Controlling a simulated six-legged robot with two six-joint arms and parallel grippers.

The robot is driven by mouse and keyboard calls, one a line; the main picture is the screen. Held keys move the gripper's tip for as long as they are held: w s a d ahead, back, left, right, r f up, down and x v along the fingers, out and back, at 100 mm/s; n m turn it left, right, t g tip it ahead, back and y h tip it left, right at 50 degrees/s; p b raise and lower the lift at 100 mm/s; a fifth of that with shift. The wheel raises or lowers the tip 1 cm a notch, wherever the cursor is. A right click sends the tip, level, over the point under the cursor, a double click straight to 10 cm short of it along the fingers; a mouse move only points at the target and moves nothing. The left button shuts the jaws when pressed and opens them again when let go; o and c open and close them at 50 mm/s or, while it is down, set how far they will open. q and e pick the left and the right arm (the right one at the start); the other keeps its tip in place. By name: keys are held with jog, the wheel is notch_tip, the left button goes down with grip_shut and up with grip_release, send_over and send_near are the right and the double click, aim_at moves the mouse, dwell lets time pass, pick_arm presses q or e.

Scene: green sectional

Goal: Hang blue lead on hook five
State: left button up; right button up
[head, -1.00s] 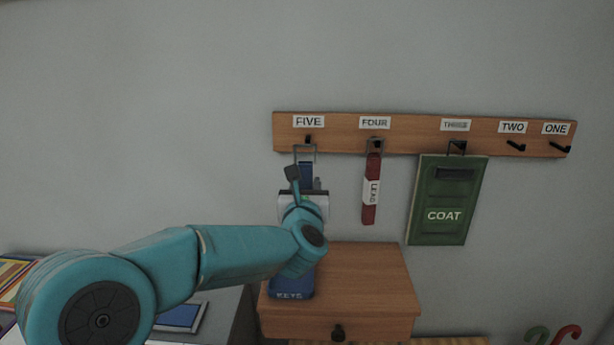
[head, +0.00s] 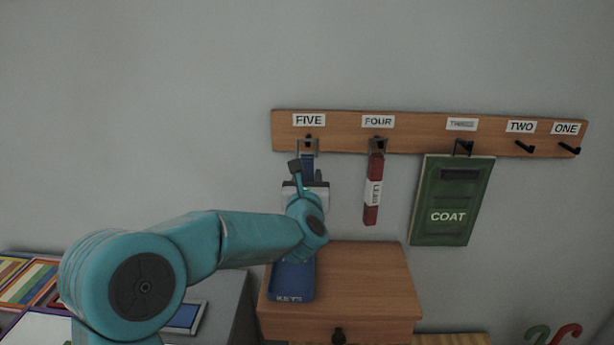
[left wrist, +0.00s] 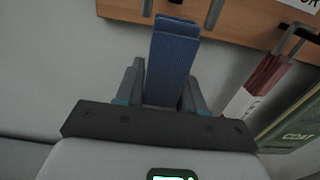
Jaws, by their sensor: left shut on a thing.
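The blue lead (head: 308,166) is upright in front of the wall, with a grey wire loop (head: 307,146) at its top. My left gripper (head: 307,184) is shut on the lead from below; the left wrist view shows the blue strap (left wrist: 172,55) between its fingers (left wrist: 162,85). Hook five (head: 308,137) is on the wooden rail (head: 340,124) under the FIVE label. The loop is at the hook in the head view; I cannot tell whether it is around the hook. My right gripper is not in view.
A red lead (head: 373,190) hangs on hook four, close to the right. A green coat panel (head: 452,200) hangs on hook three. Hooks two (head: 524,147) and one (head: 569,149) are bare. Below are a wooden cabinet (head: 370,280) and a blue keys tray (head: 291,284).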

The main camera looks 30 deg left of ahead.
pick_arm(q)
jog(key=shift+w+a, duration=0.2)
jog(key=shift+w, duration=0.15)
jog(key=shift+w+a+r+p, duration=0.1)
jog(key=shift+w+a+p, duration=0.4)
jog(key=shift+p, duration=0.4)
jog(key=shift+w+a+f+b, duration=0.15)
jog(key=shift+w+a+f, duration=0.2)
jog(key=shift+w, duration=0.3)
jog(key=shift+w+a+f+b, duration=0.2)
jog(key=shift+w+a+f, duration=0.15)
jog(key=shift+w, duration=0.3)
jog(key=shift+w+a+f+b, duration=0.15)
jog(key=shift+w+a+f, duration=0.2)
jog(key=shift+w, duration=0.3)
jog(key=shift+r, duration=0.1)
jog(key=o, duration=1.2)
jog(key=shift+c, duration=0.2)
